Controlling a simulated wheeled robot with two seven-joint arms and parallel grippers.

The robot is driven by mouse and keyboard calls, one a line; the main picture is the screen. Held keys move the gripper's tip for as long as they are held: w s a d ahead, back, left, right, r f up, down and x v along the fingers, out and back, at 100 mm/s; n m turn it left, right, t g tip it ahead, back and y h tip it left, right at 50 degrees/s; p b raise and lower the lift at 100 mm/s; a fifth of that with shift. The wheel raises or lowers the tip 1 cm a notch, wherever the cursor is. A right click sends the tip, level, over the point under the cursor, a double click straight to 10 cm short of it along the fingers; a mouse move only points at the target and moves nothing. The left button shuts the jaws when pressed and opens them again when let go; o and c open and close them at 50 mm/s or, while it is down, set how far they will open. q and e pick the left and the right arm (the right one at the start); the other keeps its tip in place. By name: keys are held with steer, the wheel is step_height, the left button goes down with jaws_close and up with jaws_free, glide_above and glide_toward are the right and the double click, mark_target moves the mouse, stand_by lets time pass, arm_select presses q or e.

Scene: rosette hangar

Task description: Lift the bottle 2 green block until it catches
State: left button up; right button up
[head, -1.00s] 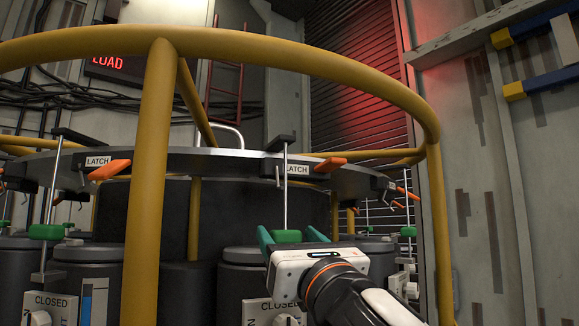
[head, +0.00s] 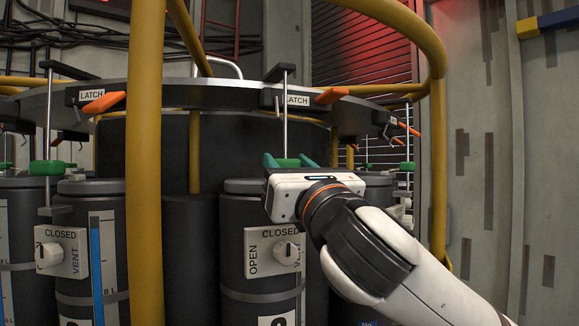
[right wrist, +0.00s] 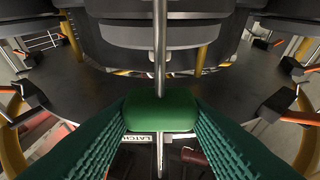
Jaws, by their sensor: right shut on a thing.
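The green block (head: 288,162) sits on a thin upright metal rod (head: 285,125) above a dark bottle (head: 240,205). The bottle's number plate is cut off by the lower edge. My right gripper (head: 287,160) is shut on the block, with its green fingers on both sides of it. In the right wrist view the block (right wrist: 160,108) lies between the two ribbed fingers, and the rod passes through it. The block is below the dark ring plate with its LATCH label (head: 297,100) and orange lever (head: 331,95). My left gripper is out of view.
A yellow rail cage (head: 147,170) stands in front, with a post left of my right arm and another (head: 438,180) to its right. A neighbouring bottle at left has its own green block (head: 47,167). A vent knob (head: 286,253) is below my gripper.

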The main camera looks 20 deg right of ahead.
steer(key=shift+r+p, duration=0.95)
steer(key=shift+r, duration=0.35)
steer(key=shift+r+p, duration=0.9)
steer(key=shift+r, duration=2.4)
steer(key=o, duration=1.1)
steer(key=shift+o, duration=0.2)
steer(key=shift+f, duration=0.1)
steer(key=shift+s+f+b, duration=0.3)
steer(key=shift+s+b, duration=0.15)
steer(key=shift+s, duration=0.1)
steer(key=b, duration=0.3)
glide_toward(286, 102)
steer(key=shift+s, duration=0.25)
